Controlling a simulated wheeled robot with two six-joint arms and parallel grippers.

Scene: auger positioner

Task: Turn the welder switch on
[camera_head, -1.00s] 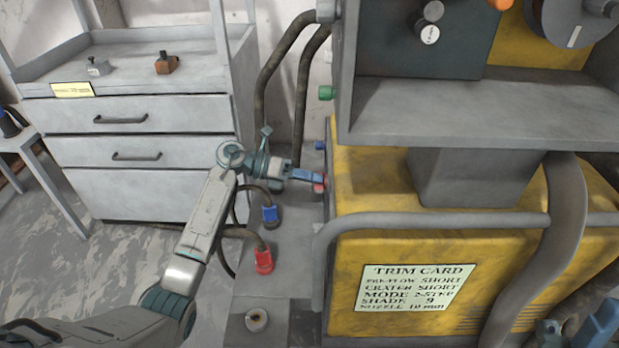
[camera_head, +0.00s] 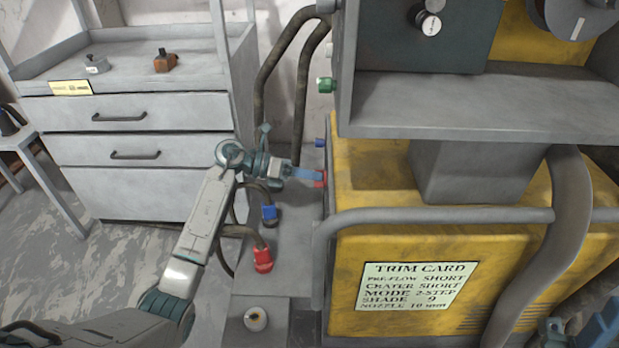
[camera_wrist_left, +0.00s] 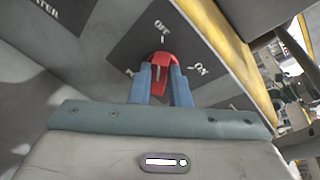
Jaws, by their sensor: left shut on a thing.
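The red switch knob (camera_head: 320,178) is on the left side of the yellow welder (camera_head: 400,240). My left gripper (camera_head: 312,176) is shut on it, with a blue finger on each side. In the left wrist view the red knob (camera_wrist_left: 160,63) sits between the two fingers (camera_wrist_left: 160,85) on a dark label plate (camera_wrist_left: 185,52). A third mark at the left is partly hidden by a finger. The knob's upper end lies towards OFF. My right gripper (camera_head: 600,325) shows only partly at the lower right corner.
A red plug (camera_head: 263,260) and a blue plug (camera_head: 269,214) with dark cables stand on the grey base beside the welder. A grey guard rail (camera_head: 440,217) runs around the welder. A drawer cabinet (camera_head: 150,140) stands at the left.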

